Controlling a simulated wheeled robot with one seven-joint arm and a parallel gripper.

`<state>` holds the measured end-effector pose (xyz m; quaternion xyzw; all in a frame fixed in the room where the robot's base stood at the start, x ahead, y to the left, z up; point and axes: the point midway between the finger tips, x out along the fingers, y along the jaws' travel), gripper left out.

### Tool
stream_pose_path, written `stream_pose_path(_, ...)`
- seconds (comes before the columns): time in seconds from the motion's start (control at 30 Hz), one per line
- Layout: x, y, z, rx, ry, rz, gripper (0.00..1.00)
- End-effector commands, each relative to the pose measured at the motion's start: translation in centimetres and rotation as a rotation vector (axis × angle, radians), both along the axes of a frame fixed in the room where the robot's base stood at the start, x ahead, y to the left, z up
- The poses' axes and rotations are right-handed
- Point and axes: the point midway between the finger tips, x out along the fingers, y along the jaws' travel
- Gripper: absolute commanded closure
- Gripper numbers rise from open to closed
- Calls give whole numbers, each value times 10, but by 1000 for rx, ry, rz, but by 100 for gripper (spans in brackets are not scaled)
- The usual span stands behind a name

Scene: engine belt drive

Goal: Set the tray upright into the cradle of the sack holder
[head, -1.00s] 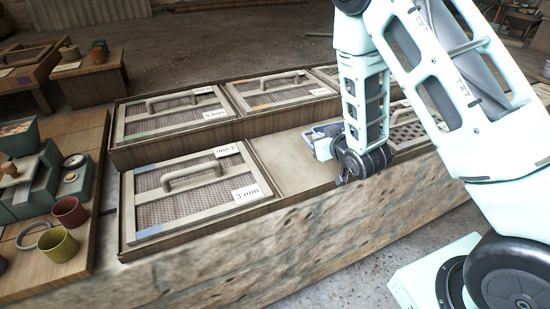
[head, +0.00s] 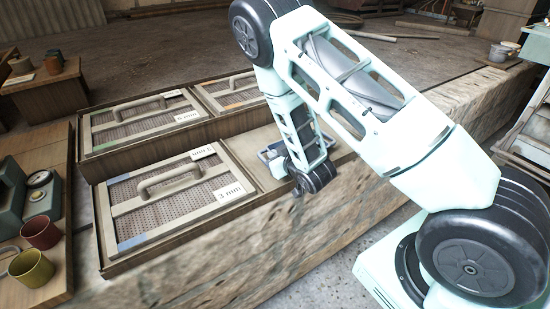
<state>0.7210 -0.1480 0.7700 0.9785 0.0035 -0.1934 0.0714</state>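No tray standing apart or sack holder can be made out for certain. Flat framed mesh panels with bar handles lie in wooden compartments in the head view. The nearest panel (head: 205,188), labelled "3 mm", lies flat at the front left. Another panel (head: 145,117) lies in the row behind it. My gripper (head: 270,157) is low over the bare compartment just right of the "3 mm" panel, apart from its handle. My own wrist partly hides the fingers, so their opening and anything between them cannot be told.
A rough stone ledge (head: 190,275) runs along the front. A side table at left holds a red cup (head: 40,232), a yellow cup (head: 31,268) and a dial device (head: 40,180). A slatted stand (head: 535,130) is at the right edge. The floor behind is mostly open.

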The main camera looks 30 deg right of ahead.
Motion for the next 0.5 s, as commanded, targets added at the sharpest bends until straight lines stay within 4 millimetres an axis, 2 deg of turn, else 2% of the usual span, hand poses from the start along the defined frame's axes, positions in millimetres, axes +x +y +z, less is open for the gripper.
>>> stream_pose_path(0.1,0,0,-8,0,-1,1,100)
stream_pose_path(0.47,0,0,-12,0,-2,0,100)
stream_pose_path(0.5,0,0,-12,0,-1,0,92)
